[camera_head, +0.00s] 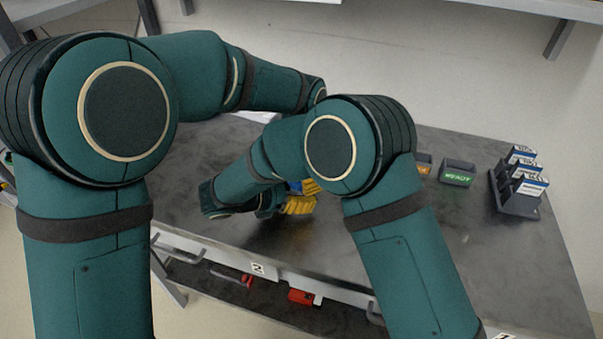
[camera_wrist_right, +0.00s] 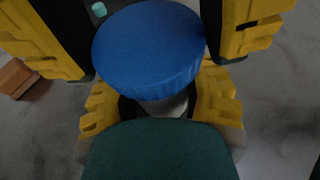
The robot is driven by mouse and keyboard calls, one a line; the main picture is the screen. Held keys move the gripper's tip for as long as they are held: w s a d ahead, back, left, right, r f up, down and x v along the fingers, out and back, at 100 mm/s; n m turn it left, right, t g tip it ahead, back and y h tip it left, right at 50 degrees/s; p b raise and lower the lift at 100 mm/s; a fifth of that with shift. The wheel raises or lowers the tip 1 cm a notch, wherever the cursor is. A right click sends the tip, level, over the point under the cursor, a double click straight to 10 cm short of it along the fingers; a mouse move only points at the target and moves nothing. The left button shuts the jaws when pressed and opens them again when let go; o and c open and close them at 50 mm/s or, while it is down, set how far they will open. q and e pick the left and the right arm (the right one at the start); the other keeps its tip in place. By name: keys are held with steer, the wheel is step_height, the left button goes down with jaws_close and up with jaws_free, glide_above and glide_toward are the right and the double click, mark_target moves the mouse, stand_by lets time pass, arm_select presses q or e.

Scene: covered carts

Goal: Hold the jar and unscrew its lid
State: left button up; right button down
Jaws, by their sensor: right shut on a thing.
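The jar's blue lid (camera_wrist_right: 150,50) fills the middle of the right wrist view, with a strip of the pale jar (camera_wrist_right: 168,103) below it. My right gripper (camera_wrist_right: 160,100) is shut on the jar under the lid, one yellow finger on each side. My left gripper (camera_wrist_right: 148,38) has its larger yellow fingers on either side of the lid; whether both touch it is unclear. In the head view a bit of the blue lid (camera_head: 295,187) shows among yellow fingers, with the right gripper (camera_head: 300,206) lying sideways. My arms hide most of the jar there.
The dark table (camera_head: 500,270) has free room at its right front. Red items (camera_head: 300,296) lie on a lower shelf. A brown block (camera_wrist_right: 14,78) lies left in the wrist view.

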arm_select(q)
steer(key=c, duration=0.6)
steer(key=n, duration=0.6)
steer(key=shift+r, duration=0.25)
steer(key=shift+r, duration=0.9)
steer(key=shift+r, duration=2.05)
arm_select(e)
steer(key=shift+c, duration=1.3)
jaws_free()
